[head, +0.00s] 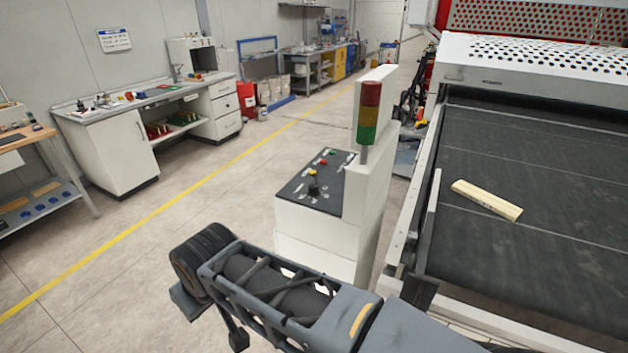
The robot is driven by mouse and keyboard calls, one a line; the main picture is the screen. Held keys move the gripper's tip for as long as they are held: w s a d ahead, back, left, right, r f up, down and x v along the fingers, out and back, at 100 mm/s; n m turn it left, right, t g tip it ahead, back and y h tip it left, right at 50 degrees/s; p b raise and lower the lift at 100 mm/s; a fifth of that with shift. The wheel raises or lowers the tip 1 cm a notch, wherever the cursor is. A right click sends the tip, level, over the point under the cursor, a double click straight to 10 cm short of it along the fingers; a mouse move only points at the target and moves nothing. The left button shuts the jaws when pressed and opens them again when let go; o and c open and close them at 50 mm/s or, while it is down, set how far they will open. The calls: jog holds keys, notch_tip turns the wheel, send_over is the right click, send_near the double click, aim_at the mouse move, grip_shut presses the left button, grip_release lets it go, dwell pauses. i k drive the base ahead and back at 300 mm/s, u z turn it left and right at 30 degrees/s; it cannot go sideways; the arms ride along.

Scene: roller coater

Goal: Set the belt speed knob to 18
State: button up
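A white control console (316,237) stands in the middle of the head view, with a dark sloped panel (292,187) on top. A black knob (314,187) stands up near the front of the panel. Small yellow, red and green buttons sit behind it. The knob's pointer and scale marks are too small to read, so its setting cannot be told. My arm crosses the bottom of the view in front of the console. My gripper's fingers do not show.
A signal tower (368,112) rises on the console's right side. The conveyor belt (540,190) carries a wooden board (486,200) at the right. A white workbench (124,152) stands at the left. Open floor with a yellow line (150,218) lies left of the console.

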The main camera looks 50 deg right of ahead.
aim_at(313, 190)
jog(key=z, duration=0.8)
jog(key=i, duration=0.85)
jog(key=z, duration=0.9)
